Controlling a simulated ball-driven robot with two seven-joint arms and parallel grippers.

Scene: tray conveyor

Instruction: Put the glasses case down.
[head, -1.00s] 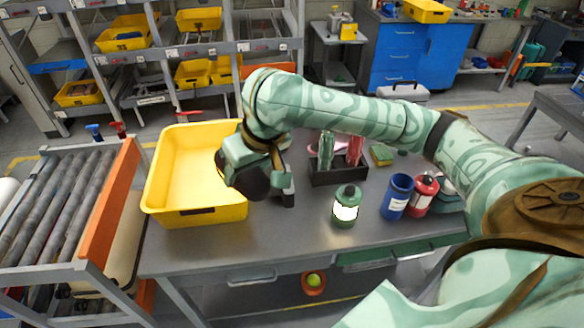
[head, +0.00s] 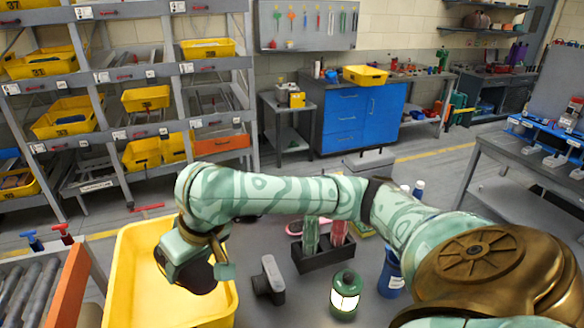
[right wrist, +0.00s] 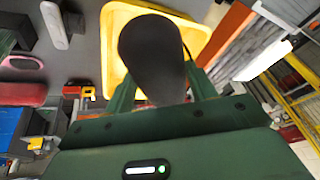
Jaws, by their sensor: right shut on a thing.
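The dark, rounded glasses case (head: 195,281) is held by my right gripper (head: 200,270), above the yellow tote (head: 121,280) at the left end of the grey table. The gripper hides part of the case in the head view. In the right wrist view the dark case (right wrist: 152,55) fills the space between the green fingers, with the yellow tote (right wrist: 112,45) behind it. My right gripper is shut on the case. My left gripper is not in view.
A grey and dark device (head: 269,282) stands on the table right of the tote. A black caddy (head: 318,258), a green lantern (head: 345,295) and a blue container (head: 390,275) stand farther right. A roller conveyor (head: 35,290) is at the left.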

